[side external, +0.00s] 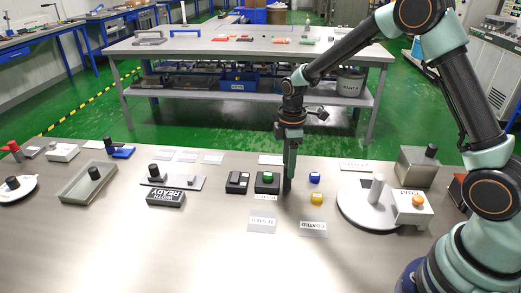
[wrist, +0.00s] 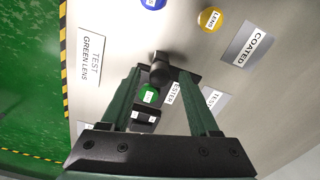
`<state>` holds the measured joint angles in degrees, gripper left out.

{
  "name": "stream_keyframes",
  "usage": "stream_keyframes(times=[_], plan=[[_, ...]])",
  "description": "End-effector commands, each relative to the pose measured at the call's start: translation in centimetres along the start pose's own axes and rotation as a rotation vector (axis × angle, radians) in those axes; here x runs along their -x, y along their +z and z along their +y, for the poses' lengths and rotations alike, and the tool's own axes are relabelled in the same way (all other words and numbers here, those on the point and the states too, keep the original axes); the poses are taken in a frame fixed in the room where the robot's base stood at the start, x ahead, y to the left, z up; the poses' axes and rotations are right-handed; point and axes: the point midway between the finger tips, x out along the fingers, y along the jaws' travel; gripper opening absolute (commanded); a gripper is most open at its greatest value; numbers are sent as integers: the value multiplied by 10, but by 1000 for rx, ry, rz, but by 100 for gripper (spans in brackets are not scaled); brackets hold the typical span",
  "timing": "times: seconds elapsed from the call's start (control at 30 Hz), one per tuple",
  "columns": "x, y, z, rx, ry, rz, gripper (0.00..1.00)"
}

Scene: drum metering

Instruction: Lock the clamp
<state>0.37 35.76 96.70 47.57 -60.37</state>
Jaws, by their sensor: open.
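My gripper (side external: 289,184) points straight down, its fingertips low beside the right edge of the black tester (side external: 267,189). A green lens (side external: 268,176) sits on the tester; it also shows in the wrist view (wrist: 150,95). In the wrist view my gripper (wrist: 161,76) is open, with a black knob (wrist: 161,67) between its fingertips. The knob looks like the clamp's handle, beside the green lens. I cannot tell whether the fingers touch it. In the side view my fingers hide the knob.
A blue lens (side external: 315,177) and a yellow lens (side external: 317,198) lie to the right. A coated card (side external: 313,228) lies in front of them. A round white plate with a post (side external: 350,205) stands further right. A small black box (side external: 238,182) is left of the tester.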

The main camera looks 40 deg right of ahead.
Motion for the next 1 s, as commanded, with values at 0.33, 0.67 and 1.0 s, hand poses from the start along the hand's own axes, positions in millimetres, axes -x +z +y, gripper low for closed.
stream_keyframes(times=[0.33,0.67,1.0], plan=[[0,0,0,0,0,0,0],[1,0,0,-38,-1,0,0],[2,0,0,-261,-1,0,0]])
